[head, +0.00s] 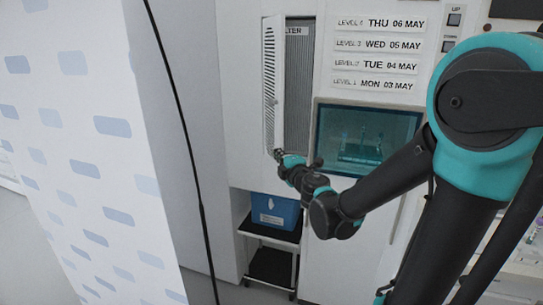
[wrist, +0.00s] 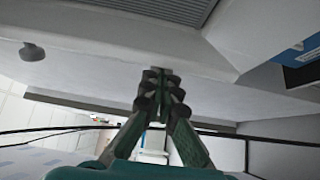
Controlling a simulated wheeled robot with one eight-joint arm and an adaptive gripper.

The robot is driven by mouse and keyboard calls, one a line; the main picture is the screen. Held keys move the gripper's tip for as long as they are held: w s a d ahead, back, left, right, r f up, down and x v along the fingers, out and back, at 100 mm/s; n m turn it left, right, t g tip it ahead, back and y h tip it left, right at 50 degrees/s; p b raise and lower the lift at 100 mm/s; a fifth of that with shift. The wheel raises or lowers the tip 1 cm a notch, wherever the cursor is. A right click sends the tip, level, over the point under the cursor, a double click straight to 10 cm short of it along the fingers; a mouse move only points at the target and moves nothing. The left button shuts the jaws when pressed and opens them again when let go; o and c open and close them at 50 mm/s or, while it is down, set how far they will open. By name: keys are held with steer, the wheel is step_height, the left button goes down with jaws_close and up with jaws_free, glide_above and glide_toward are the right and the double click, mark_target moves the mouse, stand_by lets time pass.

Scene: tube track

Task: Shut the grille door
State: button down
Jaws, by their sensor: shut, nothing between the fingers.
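The grille door (head: 270,85) is a tall, narrow white panel with slots, on the front of the white cabinet in the head view. It stands ajar, swung out at the left of a recess with a grey ribbed filter (head: 298,95), and covers part of the filter label. My gripper (head: 281,153) is at the door's lower end, close to its bottom corner; I cannot tell whether it touches. In the wrist view my gripper (wrist: 160,84) has its fingertips together and empty, close to a pale surface. A ribbed grey panel (wrist: 165,8) shows at the top there.
Right of the recess are level and date labels (head: 375,54) and a teal-lit window (head: 366,140). Below, a blue box (head: 274,212) stands on a dark shelf (head: 268,232). A patterned white panel (head: 85,150) and a black cable (head: 180,110) stand at the left.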

steer(key=w+d, duration=0.8)
steer(key=d, duration=0.2)
steer(key=shift+w+d+y, duration=0.3)
steer(key=shift+w+d, duration=0.05)
steer(key=shift+w, duration=0.05)
stand_by(0.3)
